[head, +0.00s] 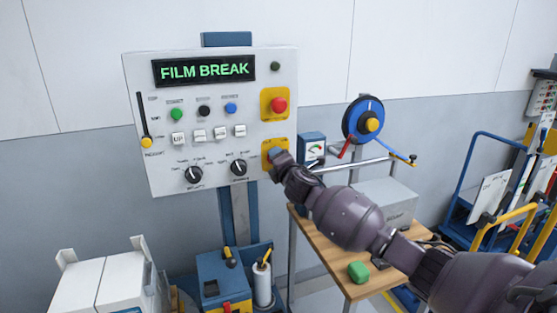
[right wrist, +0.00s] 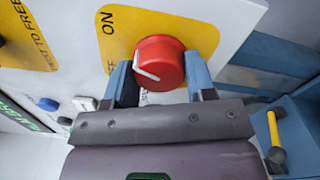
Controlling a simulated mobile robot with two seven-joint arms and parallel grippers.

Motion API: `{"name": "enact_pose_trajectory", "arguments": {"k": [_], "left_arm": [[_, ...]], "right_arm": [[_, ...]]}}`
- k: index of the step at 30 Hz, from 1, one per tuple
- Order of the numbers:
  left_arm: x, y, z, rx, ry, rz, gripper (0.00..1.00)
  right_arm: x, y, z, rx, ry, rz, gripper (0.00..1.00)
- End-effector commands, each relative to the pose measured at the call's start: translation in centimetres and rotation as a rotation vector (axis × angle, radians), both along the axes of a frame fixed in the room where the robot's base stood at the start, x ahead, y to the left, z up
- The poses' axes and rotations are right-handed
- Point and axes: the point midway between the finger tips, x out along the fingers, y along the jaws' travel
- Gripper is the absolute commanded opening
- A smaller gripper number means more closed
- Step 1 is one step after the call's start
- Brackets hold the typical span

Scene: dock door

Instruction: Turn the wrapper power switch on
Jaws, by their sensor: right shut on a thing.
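The wrapper power switch is a red round knob (right wrist: 160,62) with a white pointer line, on a yellow plate (right wrist: 190,27) marked ON. In the right wrist view the line points left, toward a partly covered label ending in F, not toward ON. My right gripper (right wrist: 160,85) is shut on the knob, with a blue finger on either side. In the head view the right gripper (head: 275,155) covers the knob, and only part of its yellow plate (head: 270,145) shows at the panel's lower right. My left gripper is not in view.
The control panel (head: 210,75) has a display (head: 204,70) reading FILM BREAK. A red mushroom button (head: 278,105) sits on a yellow plate just above the switch. A wooden table (head: 325,250) with a green object (head: 358,271) stands below my right arm.

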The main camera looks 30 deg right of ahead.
Motion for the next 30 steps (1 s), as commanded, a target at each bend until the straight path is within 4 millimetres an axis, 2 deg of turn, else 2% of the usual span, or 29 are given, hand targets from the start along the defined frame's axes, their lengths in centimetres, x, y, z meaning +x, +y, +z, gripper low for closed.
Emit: {"name": "enact_pose_trajectory", "arguments": {"k": [6,15,30], "left_arm": [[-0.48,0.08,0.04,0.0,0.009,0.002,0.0],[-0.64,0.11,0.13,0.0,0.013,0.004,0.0],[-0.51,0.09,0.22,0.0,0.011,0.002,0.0]], "right_arm": [[0.0,-0.05,0.05,0.175,-0.042,-0.002,0.27],[0.01,-0.05,0.09,0.331,-0.081,-0.002,0.27],[0.0,-0.09,0.07,0.393,-0.095,-0.002,0.27]]}}
